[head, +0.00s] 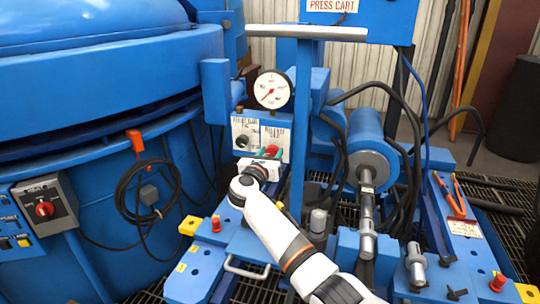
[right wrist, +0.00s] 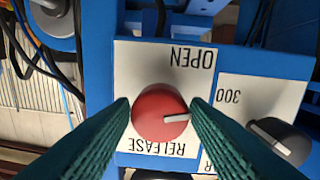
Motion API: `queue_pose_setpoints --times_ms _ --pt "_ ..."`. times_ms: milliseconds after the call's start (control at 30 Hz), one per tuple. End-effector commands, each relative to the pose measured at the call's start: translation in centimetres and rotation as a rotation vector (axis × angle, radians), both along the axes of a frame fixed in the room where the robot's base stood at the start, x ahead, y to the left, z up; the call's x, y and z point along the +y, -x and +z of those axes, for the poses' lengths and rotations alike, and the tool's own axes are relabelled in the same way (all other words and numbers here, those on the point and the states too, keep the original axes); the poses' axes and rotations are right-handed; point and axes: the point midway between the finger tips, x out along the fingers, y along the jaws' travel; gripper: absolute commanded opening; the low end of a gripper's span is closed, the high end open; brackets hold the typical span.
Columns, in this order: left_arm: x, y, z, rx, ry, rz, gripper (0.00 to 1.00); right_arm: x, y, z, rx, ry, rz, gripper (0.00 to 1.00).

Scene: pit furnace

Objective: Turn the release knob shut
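The round red release knob (right wrist: 158,112) has a white pointer mark directed to the right in the right wrist view. It sits on a white plate (right wrist: 135,62) whose OPEN and RELEASE lettering appears upside down there. In that view the green fingers of my right gripper (right wrist: 160,106) lie along both sides of the knob, with no clear gap. My left gripper is not in view.
A dark knob (right wrist: 280,140) is close beside the right finger. A gauge (head: 272,90) stands above the panel. A blue horizontal cylinder (head: 372,155) and black hoses are to the right; the large blue furnace vessel (head: 100,60) is at left.

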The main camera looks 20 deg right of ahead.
Motion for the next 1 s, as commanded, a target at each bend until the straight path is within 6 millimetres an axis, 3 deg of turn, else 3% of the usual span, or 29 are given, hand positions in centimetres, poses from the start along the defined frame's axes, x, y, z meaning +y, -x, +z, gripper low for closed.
queue_pose_setpoints --times_ms 33,200,567,667,1000 --pt "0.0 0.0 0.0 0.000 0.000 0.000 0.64 0.0 0.0 0.0 0.000 0.000 0.000 0.34" --pt "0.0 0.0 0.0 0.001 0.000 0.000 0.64 0.0 0.0 0.0 0.001 0.001 0.000 0.11" --pt "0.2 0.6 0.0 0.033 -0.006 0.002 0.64 0.0 0.0 0.0 -0.040 -0.060 0.000 0.11" --pt "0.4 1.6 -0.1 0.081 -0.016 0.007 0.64 0.0 0.0 0.0 -0.072 -0.109 0.000 0.11" --pt "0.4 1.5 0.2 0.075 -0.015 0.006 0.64 0.0 0.1 -0.1 -0.240 -0.358 0.000 0.11"
